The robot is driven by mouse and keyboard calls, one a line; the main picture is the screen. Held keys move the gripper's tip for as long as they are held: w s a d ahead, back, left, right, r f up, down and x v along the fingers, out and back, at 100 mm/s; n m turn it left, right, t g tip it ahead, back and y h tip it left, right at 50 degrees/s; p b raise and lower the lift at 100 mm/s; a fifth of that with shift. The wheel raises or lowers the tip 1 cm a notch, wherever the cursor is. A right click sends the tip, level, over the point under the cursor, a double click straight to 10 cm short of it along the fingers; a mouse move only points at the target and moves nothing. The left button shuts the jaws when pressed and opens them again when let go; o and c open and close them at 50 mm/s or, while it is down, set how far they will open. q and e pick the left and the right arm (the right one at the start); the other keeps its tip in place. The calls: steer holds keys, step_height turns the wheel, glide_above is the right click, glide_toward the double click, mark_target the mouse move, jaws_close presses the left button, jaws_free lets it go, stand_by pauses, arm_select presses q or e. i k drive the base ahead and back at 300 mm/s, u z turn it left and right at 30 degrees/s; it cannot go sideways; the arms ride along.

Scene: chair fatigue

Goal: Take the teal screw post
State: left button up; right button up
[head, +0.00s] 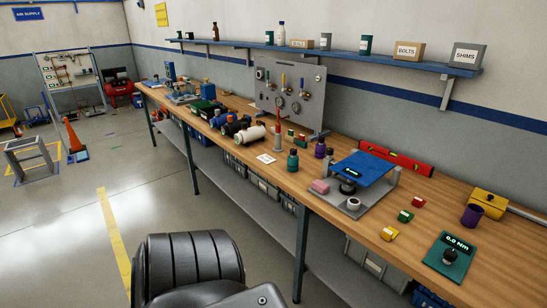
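A small teal upright piece with a darker top (293,160) stands on the wooden workbench (262,178), near its front edge and about the middle of the head view. It is the thing that best fits the teal screw post, but it is too small to make out a thread. A red and grey upright tool (278,130) stands just behind it to the left. A purple upright piece (320,148) stands behind it to the right. Neither of my grippers shows in the head view.
Right of the teal piece is a grey fixture with a blue plate (365,167). Small coloured blocks (405,216) and a teal torque meter (449,257) lie farther right. A white card (265,159) and a white cylinder (250,134) lie left.

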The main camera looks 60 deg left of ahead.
mark_target(293, 163)
steer(key=u, duration=0.55)
steer(key=i, duration=0.5)
steer(key=u, duration=0.5)
